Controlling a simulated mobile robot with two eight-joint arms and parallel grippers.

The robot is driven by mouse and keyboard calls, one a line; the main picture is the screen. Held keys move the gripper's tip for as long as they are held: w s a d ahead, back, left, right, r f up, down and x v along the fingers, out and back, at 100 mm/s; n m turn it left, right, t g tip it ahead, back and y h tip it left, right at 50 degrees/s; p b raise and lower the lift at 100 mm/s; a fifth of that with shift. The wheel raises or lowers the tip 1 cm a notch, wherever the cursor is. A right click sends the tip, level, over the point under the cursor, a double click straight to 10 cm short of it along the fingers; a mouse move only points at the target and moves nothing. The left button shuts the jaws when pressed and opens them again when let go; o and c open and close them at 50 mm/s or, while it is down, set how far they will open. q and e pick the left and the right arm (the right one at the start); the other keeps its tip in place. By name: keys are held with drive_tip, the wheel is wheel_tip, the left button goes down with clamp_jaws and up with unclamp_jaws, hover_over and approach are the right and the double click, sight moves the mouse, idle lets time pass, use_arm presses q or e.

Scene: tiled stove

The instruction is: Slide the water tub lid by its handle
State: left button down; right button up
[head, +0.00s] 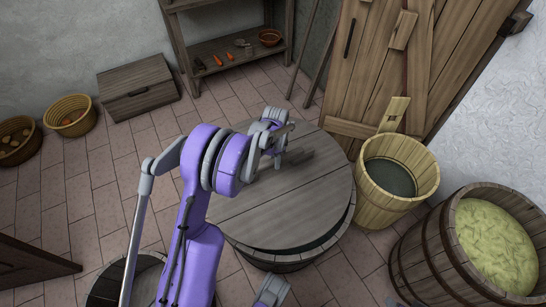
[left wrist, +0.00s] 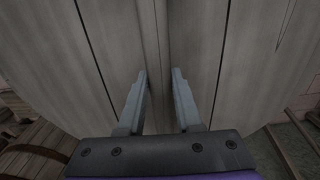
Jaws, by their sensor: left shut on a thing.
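The water tub lid (head: 262,213) is a round disc of grey-brown planks lying on the wooden water tub (head: 285,262). It sits off-centre, and a dark gap shows along the tub's front right edge. The lid's wooden handle (head: 299,156) is a raised bar near the lid's far part. My left gripper (head: 277,146) is at the handle, partly hidden by its own wrist. In the left wrist view the fingers (left wrist: 160,76) stand on either side of the narrow handle bar (left wrist: 157,35), shut on it, with lid planks around.
A pale bucket (head: 427,163) with dark contents stands right of the tub, close to it. A large barrel (head: 420,262) of shredded pale stuff is at the far right. A chest (head: 137,87), baskets (head: 71,116) and a shelf (head: 222,48) stand behind.

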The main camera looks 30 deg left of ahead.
use_arm(q)
drive_tip(key=shift+s+d, duration=0.45)
drive_tip(key=shift+d, duration=0.45)
drive_tip(key=shift+s+d, duration=0.45)
drive_tip(key=shift+d, duration=0.45)
drive_tip(key=shift+s+d, duration=0.45)
drive_tip(key=shift+d, duration=0.45)
drive_tip(key=c, duration=0.5)
unclamp_jaws()
